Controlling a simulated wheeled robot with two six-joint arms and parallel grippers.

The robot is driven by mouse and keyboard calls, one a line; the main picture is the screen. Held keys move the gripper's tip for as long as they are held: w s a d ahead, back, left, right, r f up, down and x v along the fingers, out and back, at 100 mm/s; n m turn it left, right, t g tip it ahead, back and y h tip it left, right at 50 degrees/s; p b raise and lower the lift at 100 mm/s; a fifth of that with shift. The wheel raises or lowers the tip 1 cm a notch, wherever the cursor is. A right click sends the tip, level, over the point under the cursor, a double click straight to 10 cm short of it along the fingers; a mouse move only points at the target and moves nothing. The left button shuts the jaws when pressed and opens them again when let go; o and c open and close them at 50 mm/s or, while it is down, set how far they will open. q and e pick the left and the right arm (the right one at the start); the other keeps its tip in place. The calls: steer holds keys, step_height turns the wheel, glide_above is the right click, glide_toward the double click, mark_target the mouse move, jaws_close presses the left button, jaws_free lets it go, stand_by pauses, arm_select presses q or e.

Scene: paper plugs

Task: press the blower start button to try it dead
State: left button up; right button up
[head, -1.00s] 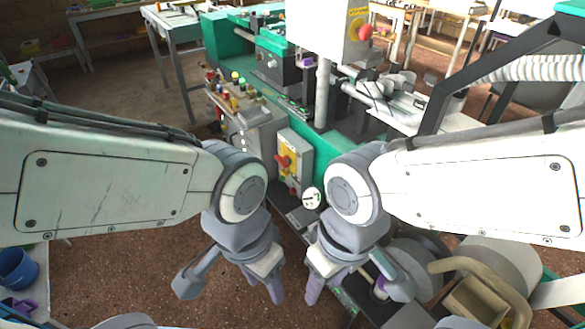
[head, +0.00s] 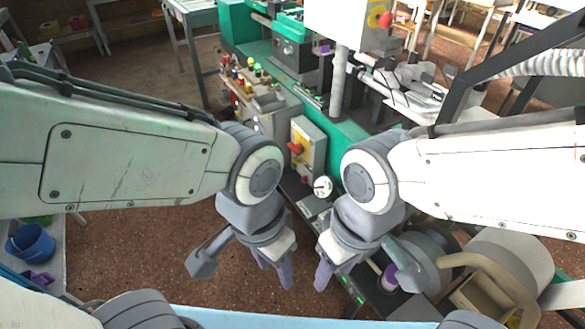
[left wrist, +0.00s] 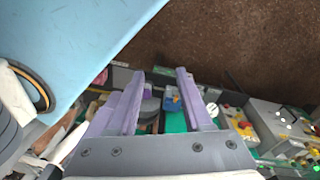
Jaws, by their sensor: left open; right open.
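I cannot tell which button is the blower start button. A grey control box (head: 268,108) on the green machine carries several small red, yellow and green buttons (head: 250,72). A box with a yellow face (head: 308,140) and a red switch (head: 296,147) is mounted nearer me. My left gripper (head: 243,272) is open and empty, below and in front of these boxes, touching neither. Its two purple fingers (left wrist: 160,80) stand apart in the left wrist view, where a grey box with a yellow face (left wrist: 242,124) shows at right. My right gripper (head: 364,278) is open and empty at the machine's near end.
A white cabinet (head: 340,18) with a red knob (head: 385,19) stands on a post above the machine. A round white gauge (head: 322,186) sits below the yellow-faced box. A blue bin (head: 32,242) is at left. Brown floor (head: 130,245) is free left of the machine.

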arm_select(q)
jaws_close()
stand_by(1.9)
